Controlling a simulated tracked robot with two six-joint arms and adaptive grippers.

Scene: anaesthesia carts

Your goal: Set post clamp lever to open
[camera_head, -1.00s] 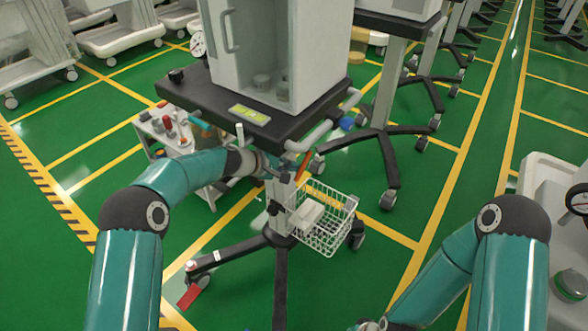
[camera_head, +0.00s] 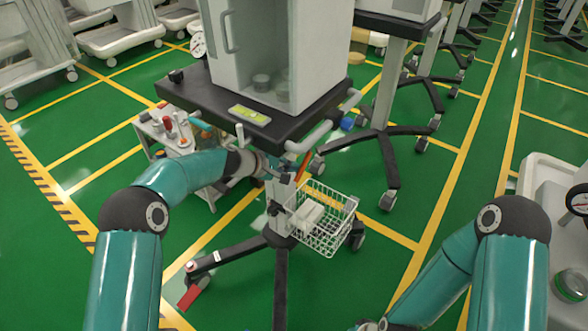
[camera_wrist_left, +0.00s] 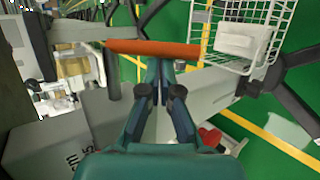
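The clamp lever is an orange-red bar (camera_head: 303,166) on the post under the cart's black top. In the left wrist view the lever (camera_wrist_left: 150,47) lies crosswise just beyond my fingertips. My left gripper (camera_head: 287,180) is at the post, beside the lever's lower end. In the left wrist view its fingers (camera_wrist_left: 160,66) come together at the tips, which overlap the lever's lower edge. I cannot tell whether they touch it, and no grip around it shows. The clamp body is largely hidden by the gripper.
A white wire basket (camera_head: 322,240) with a white box (camera_head: 309,215) hangs right of the post. The black cart top (camera_head: 215,100) is above my left gripper. A small white trolley (camera_head: 165,140) stands behind my left arm.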

